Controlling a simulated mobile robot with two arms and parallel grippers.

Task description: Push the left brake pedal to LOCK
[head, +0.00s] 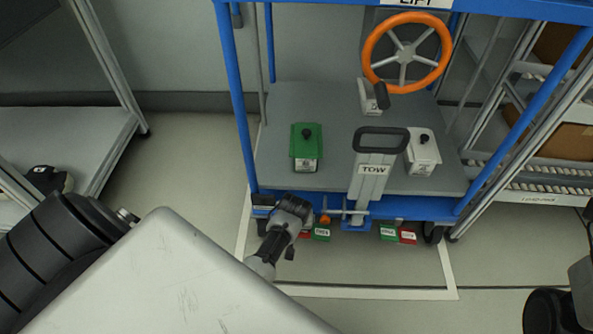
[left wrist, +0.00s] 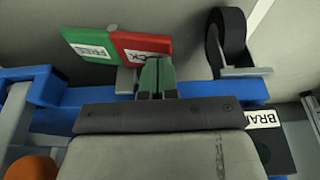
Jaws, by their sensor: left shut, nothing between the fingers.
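The left brake pedal shows low on the cart's front edge in the head view, with a red half (head: 304,235) and a green half (head: 321,235). My left gripper (head: 291,212) is at the cart's front edge, partly covering the red half. Its fingers (left wrist: 157,76) are shut and empty, overlapping the red half's edge in the wrist view; I cannot tell whether they touch. My right gripper is not in view.
The right pedal (head: 398,234) sits beyond the TOW handle (head: 373,177). A black caster wheel (left wrist: 228,42) is close to my left fingers. The cart deck (head: 290,110) holds a green box (head: 305,143) and a white box (head: 423,155). Floor before the cart is clear.

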